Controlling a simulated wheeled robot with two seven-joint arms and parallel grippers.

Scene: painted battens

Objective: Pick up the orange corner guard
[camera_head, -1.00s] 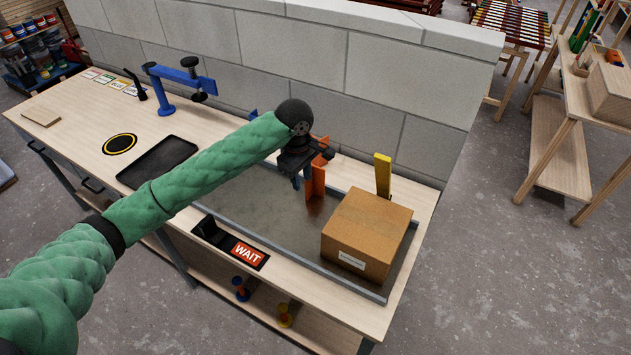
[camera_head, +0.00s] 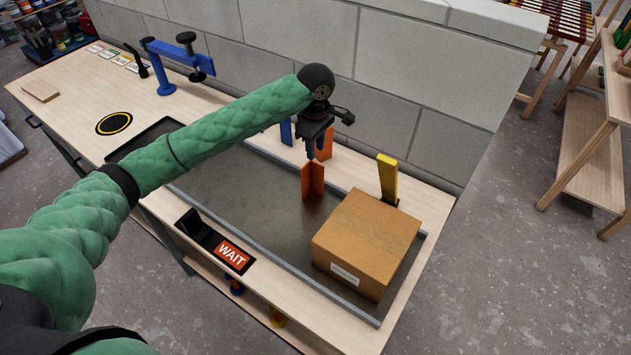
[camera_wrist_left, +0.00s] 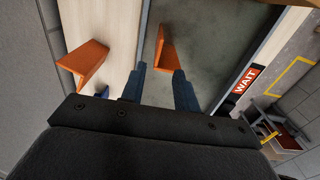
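An orange corner guard (camera_head: 312,182), folded in an L, stands upright on the grey tray-like surface (camera_head: 240,205). My left gripper (camera_head: 312,156) is just above it, fingers pointing down. In the left wrist view the fingers (camera_wrist_left: 159,72) are apart with nothing held between them, and the guard (camera_wrist_left: 166,50) appears just beyond the fingertips. A second orange angled piece (camera_head: 325,144) stands behind the gripper, partly hidden by it; it also shows at left in the wrist view (camera_wrist_left: 86,64) on the wooden strip. My right gripper is not in view.
A cardboard box (camera_head: 365,242) sits right of the guard, with a yellow upright piece (camera_head: 387,178) behind it. A block wall (camera_head: 390,70) runs along the back. A WAIT sign (camera_head: 232,255) lies at the front edge. The grey surface left of the guard is clear.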

